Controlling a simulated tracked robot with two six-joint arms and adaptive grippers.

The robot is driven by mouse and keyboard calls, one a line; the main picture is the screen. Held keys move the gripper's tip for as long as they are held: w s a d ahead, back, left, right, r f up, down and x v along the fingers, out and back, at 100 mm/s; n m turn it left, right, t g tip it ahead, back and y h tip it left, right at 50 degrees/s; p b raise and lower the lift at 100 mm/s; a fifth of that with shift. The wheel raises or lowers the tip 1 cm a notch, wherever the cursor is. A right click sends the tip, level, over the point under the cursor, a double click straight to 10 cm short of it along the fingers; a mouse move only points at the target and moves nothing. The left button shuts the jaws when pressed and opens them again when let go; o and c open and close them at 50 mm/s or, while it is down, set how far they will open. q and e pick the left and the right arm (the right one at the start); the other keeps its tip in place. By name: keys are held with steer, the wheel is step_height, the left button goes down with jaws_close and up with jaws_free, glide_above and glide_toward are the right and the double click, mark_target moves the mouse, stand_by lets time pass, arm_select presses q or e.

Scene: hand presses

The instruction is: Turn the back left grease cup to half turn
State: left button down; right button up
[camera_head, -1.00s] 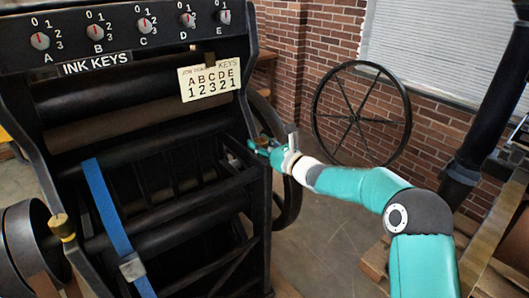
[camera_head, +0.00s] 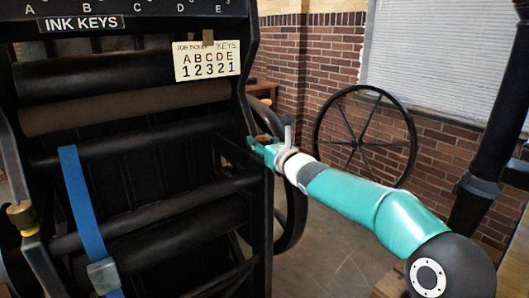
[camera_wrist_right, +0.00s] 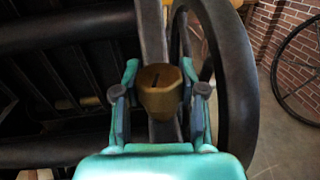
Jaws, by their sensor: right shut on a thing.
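A brass grease cup (camera_wrist_right: 159,92) with a dark slot mark in its top shows in the right wrist view, between the two fingers of my right gripper (camera_head: 263,147). The gripper is shut on this cup at the right side of the black press frame; in the head view the cup is hardly visible behind the fingers. Another brass grease cup (camera_head: 23,218) sits on the left side frame in the head view, with no gripper near it. I cannot tell from the pictures which cup is the back left one. My left gripper is not in view.
The black press (camera_head: 150,130) has rollers and a blue strap (camera_head: 88,205). A job ticket (camera_head: 207,61) hangs on it. A black curved wheel (camera_wrist_right: 232,80) stands close to the right of the gripper. A spoked wheel (camera_head: 365,140) is by the brick wall. Bare floor lies between.

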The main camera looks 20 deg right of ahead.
steer(key=shift+d, duration=0.2)
steer(key=o, duration=1.1)
steer(key=shift+s, duration=0.1)
steer(key=shift+o, duration=0.3)
steer(key=v, duration=1.2)
